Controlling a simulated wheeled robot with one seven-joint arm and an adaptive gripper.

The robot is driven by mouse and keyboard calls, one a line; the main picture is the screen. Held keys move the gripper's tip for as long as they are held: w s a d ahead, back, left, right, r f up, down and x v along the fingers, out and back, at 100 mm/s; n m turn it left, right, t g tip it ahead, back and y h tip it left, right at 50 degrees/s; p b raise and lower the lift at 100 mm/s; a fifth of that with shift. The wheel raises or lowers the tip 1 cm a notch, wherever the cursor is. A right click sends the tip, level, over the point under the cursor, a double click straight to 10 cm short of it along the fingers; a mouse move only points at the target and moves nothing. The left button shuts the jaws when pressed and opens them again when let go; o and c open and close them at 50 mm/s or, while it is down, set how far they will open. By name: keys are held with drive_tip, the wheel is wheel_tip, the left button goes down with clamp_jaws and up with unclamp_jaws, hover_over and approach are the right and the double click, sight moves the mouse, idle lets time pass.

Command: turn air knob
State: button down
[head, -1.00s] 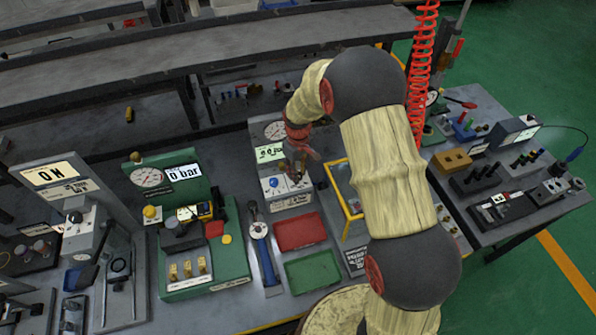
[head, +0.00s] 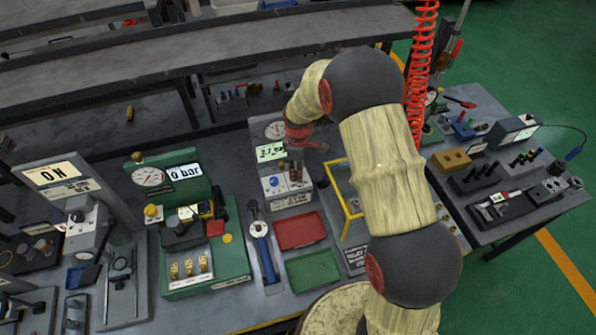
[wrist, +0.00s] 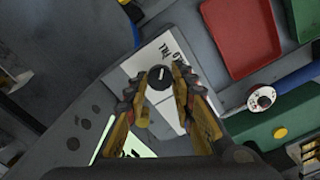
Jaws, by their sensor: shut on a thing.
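In the wrist view, a small dark round knob (wrist: 160,86) with a pale mark on top sits on a white labelled panel (wrist: 152,58). My gripper (wrist: 159,76) is shut on this knob, one yellow-and-dark finger on each side. In the head view, the grey air unit (head: 268,158) stands behind the trays, with a round gauge (head: 275,130) and a lit display (head: 270,152) above its panel. My arm reaches down to it from the right. The grasp itself is hard to make out there, and the display's digits are too blurred to read surely.
A red tray (head: 300,231) and a green tray (head: 313,271) lie in front of the unit. A blue-handled tool (head: 264,250) lies left of them. A green gauge station (head: 237,262) stands further left. A yellow frame (head: 351,205) stands close on the right.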

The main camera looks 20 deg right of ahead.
idle(0.3)
drive_tip(key=c, duration=1.6)
unclamp_jaws()
drive_tip(key=shift+o, duration=0.5)
wheel_tip(320, 180, up, 12)
